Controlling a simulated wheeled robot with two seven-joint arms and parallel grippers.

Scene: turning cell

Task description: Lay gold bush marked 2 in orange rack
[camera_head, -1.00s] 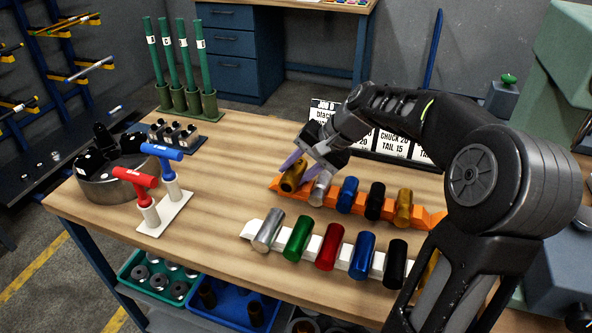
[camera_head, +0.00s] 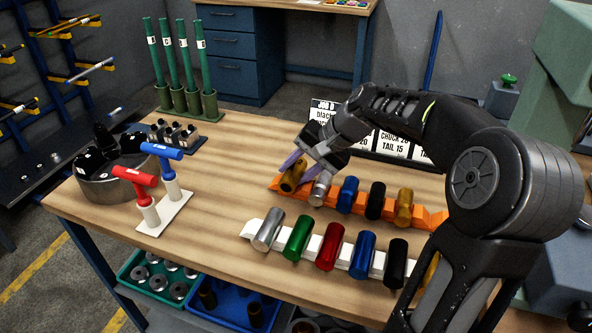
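The orange rack (camera_head: 429,216) lies across the table with a row of bushes in it. A gold bush (camera_head: 291,179) lies at its left end, tilted along the slot. My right gripper (camera_head: 303,168) is low over this bush, its purple fingers at the bush's far end; whether they grip it or stand apart is hidden. Another gold bush (camera_head: 404,207) lies near the rack's right end. Between them are a silver bush (camera_head: 320,188), a blue one (camera_head: 347,195) and a black one (camera_head: 375,201). I cannot read a number on either gold bush. My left gripper is out of view.
A white rack (camera_head: 250,233) in front holds several coloured bushes, partly behind my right arm. Red (camera_head: 134,175) and blue (camera_head: 161,151) T-handled tools stand at the left. Job signs (camera_head: 323,110) stand behind the gripper. The table's middle left is clear.

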